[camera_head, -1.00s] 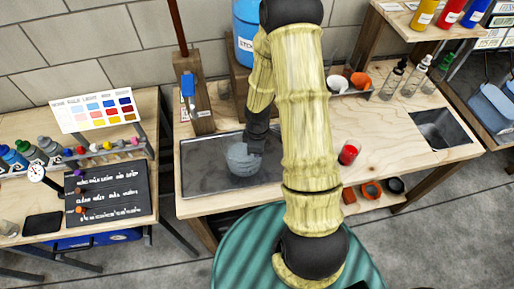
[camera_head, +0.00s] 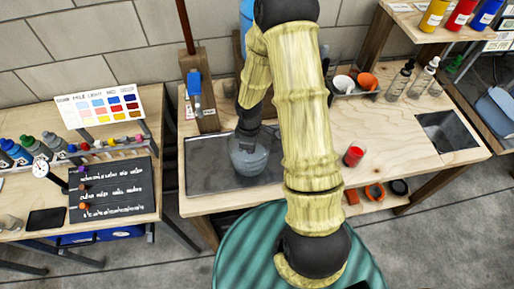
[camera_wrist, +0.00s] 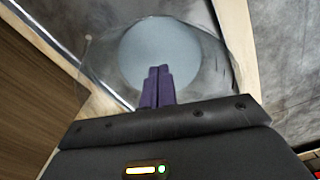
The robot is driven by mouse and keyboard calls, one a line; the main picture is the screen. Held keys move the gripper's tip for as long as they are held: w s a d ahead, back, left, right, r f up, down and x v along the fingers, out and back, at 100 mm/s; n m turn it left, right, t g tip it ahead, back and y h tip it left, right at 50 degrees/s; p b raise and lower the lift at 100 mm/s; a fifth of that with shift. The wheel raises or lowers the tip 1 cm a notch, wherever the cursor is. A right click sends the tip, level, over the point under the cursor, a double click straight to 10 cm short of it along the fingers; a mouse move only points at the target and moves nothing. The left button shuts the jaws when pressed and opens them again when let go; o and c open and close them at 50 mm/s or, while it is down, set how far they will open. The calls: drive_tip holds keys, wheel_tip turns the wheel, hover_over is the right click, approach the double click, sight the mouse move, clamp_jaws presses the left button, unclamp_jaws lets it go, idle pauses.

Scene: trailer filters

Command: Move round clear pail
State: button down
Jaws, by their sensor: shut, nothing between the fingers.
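The round clear pail (camera_head: 249,163) stands on the dark metal tray (camera_head: 208,172) set in the wooden bench, near the tray's right end. It looks upright and has a greyish see-through wall. In the wrist view the pail (camera_wrist: 205,60) fills the upper middle, with a round pale area inside it. My gripper (camera_head: 248,142) is at the pail's top in the head view. In the wrist view my gripper's purple fingers (camera_wrist: 158,72) are together and empty, overlapping the pail's near side. I cannot tell whether the tips are inside the rim or touching it.
A wooden post with a blue lever (camera_head: 194,88) stands behind the tray. A red cup (camera_head: 354,155) stands right of my arm. A rack with cups (camera_head: 367,81) and several bottles is at the back right. Bare bench lies around the red cup.

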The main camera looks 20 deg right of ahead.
wheel_tip(320, 180, up, 9)
drive_tip(key=shift+s+d+p, duration=0.15)
drive_tip(key=shift+p, duration=0.2)
drive_tip(key=shift+r, duration=0.1)
idle(0.3)
drive_tip(key=s+r+m+t, duration=0.2)
drive_tip(key=s+r+m, duration=0.7)
drive_tip(key=r+m, duration=0.2)
drive_tip(key=shift+s+a+r+m+t, duration=0.25)
drive_tip(key=shift+s+a+m+t, duration=0.05)
drive_tip(key=shift+m, duration=0.3)
